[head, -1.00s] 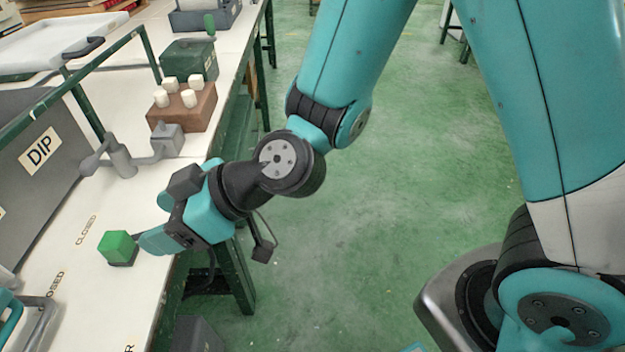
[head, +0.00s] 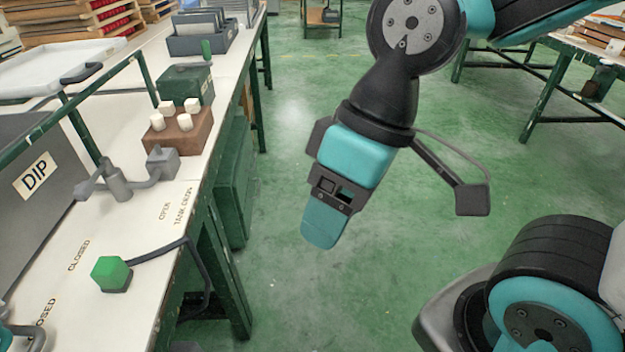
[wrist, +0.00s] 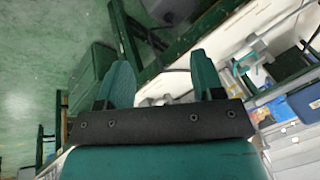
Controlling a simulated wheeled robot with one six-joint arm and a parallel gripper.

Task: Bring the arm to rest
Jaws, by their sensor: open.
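My gripper (head: 325,232) hangs in the air over the green floor, to the right of the bench and clear of it in the head view. Its fingers point down and slightly left. In the wrist view my gripper (wrist: 163,80) shows two teal fingers standing apart with nothing between them. In the head view the fingers overlap, so the gap between them is hidden there.
The white bench (head: 110,318) runs along the left. On it are a green button block (head: 110,272), a grey valve lever (head: 118,180), a wooden block with white pegs (head: 180,135) and a green box (head: 186,86). Another table (head: 575,60) stands at far right. The floor between is clear.

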